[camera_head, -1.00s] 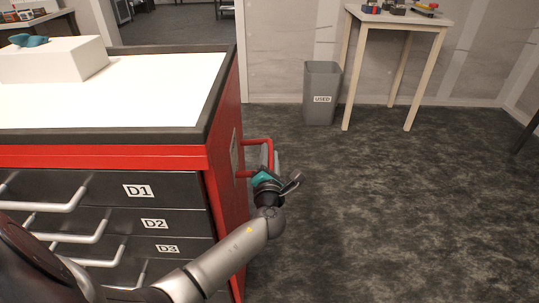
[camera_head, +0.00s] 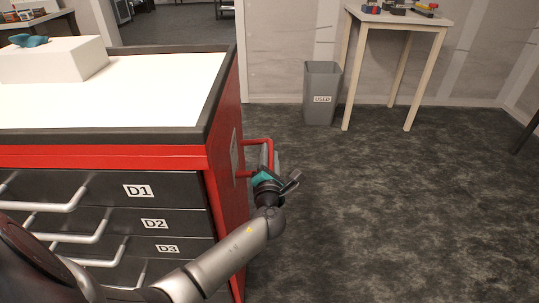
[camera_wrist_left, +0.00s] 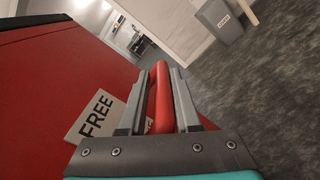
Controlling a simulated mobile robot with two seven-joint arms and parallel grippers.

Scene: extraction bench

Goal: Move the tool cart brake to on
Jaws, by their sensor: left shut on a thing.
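The tool cart is a red cabinet with dark drawers and a white top (camera_head: 150,90) at the left of the head view. A red looped handle (camera_head: 257,141) sticks out from its right side. My left gripper (camera_head: 270,158) reaches it from the front, with its grey fingers on either side of the bar. In the left wrist view the red bar (camera_wrist_left: 161,90) lies between the fingers of the left gripper (camera_wrist_left: 160,85), which is shut on it. A plate reading "FREE" (camera_wrist_left: 98,118) is on the cart's side beside it. My right gripper is not in view.
A grey bin marked "USED" (camera_head: 321,95) stands by the back wall. A small table (camera_head: 398,20) with several coloured items is right of it. The floor (camera_head: 400,210) right of the cart is clear. Drawer handles (camera_head: 55,207) stick out at the cart's front.

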